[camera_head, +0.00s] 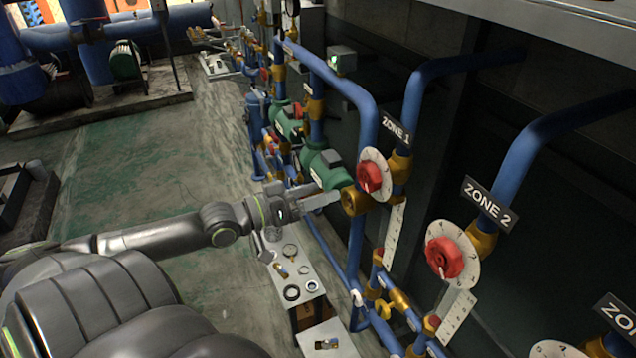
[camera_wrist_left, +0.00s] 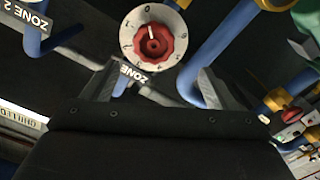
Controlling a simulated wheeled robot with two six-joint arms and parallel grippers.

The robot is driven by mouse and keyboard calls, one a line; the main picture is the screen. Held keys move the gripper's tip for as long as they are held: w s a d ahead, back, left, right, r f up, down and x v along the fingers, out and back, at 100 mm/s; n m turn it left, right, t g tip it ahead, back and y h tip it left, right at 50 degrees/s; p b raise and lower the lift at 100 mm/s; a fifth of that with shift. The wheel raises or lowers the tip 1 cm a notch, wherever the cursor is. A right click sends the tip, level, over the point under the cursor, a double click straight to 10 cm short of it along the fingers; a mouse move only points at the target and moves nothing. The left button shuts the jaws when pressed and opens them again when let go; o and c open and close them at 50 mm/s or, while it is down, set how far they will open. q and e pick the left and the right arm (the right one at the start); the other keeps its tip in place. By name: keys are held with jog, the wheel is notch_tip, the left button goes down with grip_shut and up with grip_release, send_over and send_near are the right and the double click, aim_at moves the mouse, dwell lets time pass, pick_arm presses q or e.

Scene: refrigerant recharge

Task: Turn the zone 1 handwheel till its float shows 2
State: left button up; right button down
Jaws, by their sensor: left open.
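The red zone 1 handwheel (camera_head: 369,177) sits on a round white dial on a blue pipe, below the ZONE 1 sign (camera_head: 396,128). In the left wrist view the handwheel (camera_wrist_left: 153,43) faces me, with a white mark on it and numbers around its dial. A white scale strip (camera_head: 394,235) hangs below it; its float reading is too small to tell. My left gripper (camera_head: 330,199) is open and empty, just left of the handwheel and apart from it. Its fingers (camera_wrist_left: 155,84) show either side below the handwheel. My right gripper is not in view.
The red zone 2 handwheel (camera_head: 444,257) with its own dial and scale (camera_head: 455,317) is to the right. Green pumps (camera_head: 325,168) and blue pipes stand behind my gripper. A low bench (camera_head: 312,270) with small parts is below. The floor at left is clear.

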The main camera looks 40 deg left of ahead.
aim_at(364, 178)
pick_arm(q)
jog(key=b+x, duration=0.1)
jog(key=x, duration=0.5)
jog(key=b+x, duration=0.1)
jog(key=x, duration=0.2)
jog(key=shift+d+r+b, duration=0.25)
jog(key=shift+d+b, duration=0.05)
jog(key=shift+b, duration=0.05)
jog(key=shift+w, duration=0.15)
jog(key=c, duration=1)
jog(key=shift+o, duration=0.2)
jog(key=shift+r+n+p, duration=0.2)
jog(key=shift+n+p, duration=0.75)
jog(key=shift+n, duration=0.15)
jog(key=shift+n+p, duration=0.4)
jog(key=shift+n, duration=0.5)
jog(key=shift+f+n, duration=0.2)
jog(key=shift+n, duration=0.1)
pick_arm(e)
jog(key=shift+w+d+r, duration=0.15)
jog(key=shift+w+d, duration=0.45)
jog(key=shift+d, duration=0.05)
